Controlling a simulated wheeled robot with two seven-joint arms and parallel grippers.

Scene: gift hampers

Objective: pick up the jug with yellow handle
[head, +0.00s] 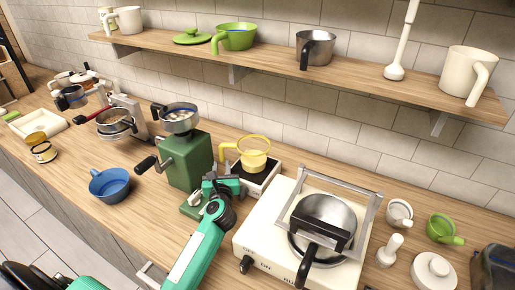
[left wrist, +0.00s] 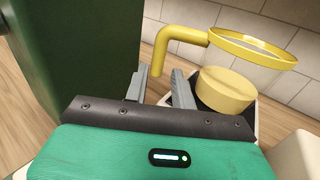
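The jug with yellow handle (head: 253,160) stands on a small white and black stand (head: 262,181) against the back of the counter. It has a yellow rim, and its handle points left in the head view. In the left wrist view the jug (left wrist: 228,88) shows its bent handle (left wrist: 182,33) coming down just beyond the fingertips. My left gripper (head: 222,182) is close in front of the handle. In the left wrist view its two grey fingers (left wrist: 160,86) are apart, with the handle's lower end seen between them. I cannot tell whether they touch it. My right gripper is not in view.
A green grinder (head: 187,160) stands close left of my left gripper. A white stove (head: 270,232) with a steel pot (head: 322,218) is to the right. A blue cup (head: 110,185) sits farther left. A wooden shelf (head: 270,65) with jugs runs above.

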